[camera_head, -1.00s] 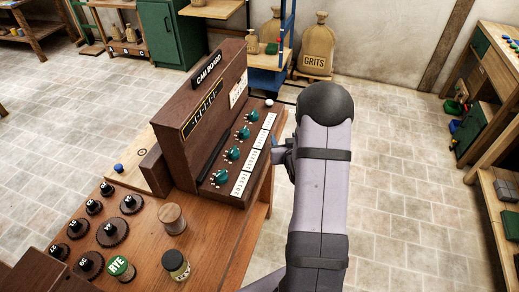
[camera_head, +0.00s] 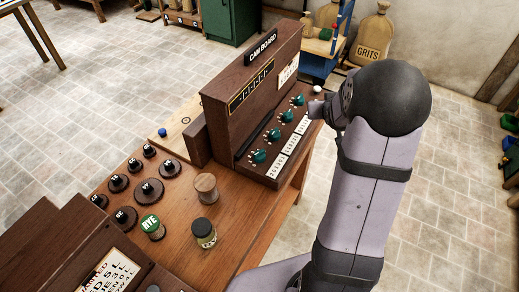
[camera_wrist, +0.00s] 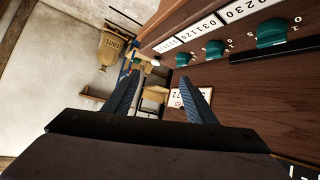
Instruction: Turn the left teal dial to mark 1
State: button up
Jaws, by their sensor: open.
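The cam board (camera_head: 222,112), a brown wooden case, stands on the bench with a row of teal dials on its sloped front. The left teal dial (camera_head: 257,156) is the nearest in the head view; its pointer's exact mark is too small to read. Other teal dials (camera_head: 274,134) run toward the far end. My gripper (camera_head: 318,108) is beside the far end of the row, well away from the left dial. In the wrist view my gripper (camera_wrist: 157,84) has its fingers apart with nothing held. Teal dials (camera_wrist: 272,34) show at upper right there; I cannot tell which is leftmost.
White number cards (camera_head: 277,166) lie along the dials. Black knobbed weights (camera_head: 149,190), a wooden cylinder (camera_head: 206,188), a green-topped RYE container (camera_head: 151,226) and a dark-lidded jar (camera_head: 204,234) stand on the bench. A GRITS sack (camera_head: 372,38) stands behind. Floor on the right is clear.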

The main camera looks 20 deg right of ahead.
jog(key=s+a+r+n+g+y+p, duration=0.15)
jog(key=a+n+g, duration=0.3)
jog(key=a, duration=0.65)
jog(key=s+a+r+n+g+y, duration=0.1)
jog(key=s+a+n+g+y, duration=0.15)
jog(key=a+g, duration=0.65)
jog(key=t, duration=0.4)
send_over(259, 152)
jog(key=shift+g, duration=0.25)
notch_tip(259, 152, down, 5)
jog(key=shift+r, duration=0.2)
jog(key=shift+f+p, duration=1.5)
jog(key=shift+f, duration=2.55)
jog(key=c, duration=1)
